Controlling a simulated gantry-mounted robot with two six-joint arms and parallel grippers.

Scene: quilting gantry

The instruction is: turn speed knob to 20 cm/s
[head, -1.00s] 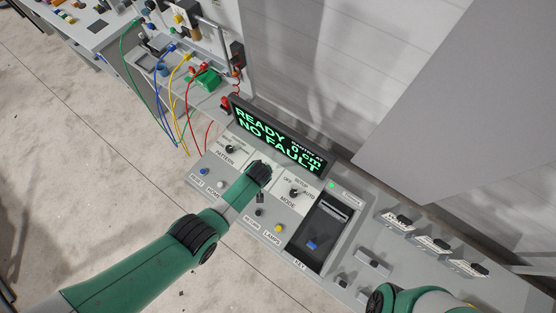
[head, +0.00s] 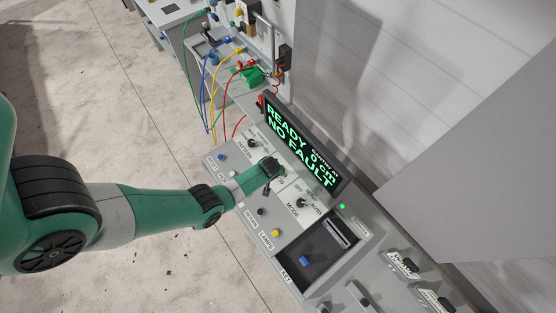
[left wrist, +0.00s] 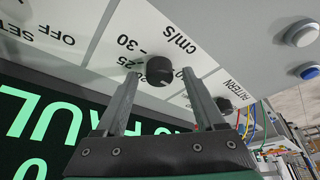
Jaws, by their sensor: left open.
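The black round speed knob (left wrist: 160,70) shows in the left wrist view on a light panel marked "cm/s", with "30" and "25" printed beside it. Its pointer setting is too small to read. My left gripper (left wrist: 159,76) is open, with one finger on each side of the knob; I cannot tell whether they touch it. In the head view my left gripper (head: 272,166) is over the panel between the pattern and mode sections and hides the knob. The display (head: 300,145) reads "READY", "0 cm" and "NO FAULT". My right gripper is not in view.
The mode knob (head: 302,203) is close to the right of my left gripper, and the pattern knob (head: 252,143) is to its upper left. A yellow button (head: 276,233) and a dark recessed tray (head: 325,250) lie below. Colored cables (head: 205,85) hang behind.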

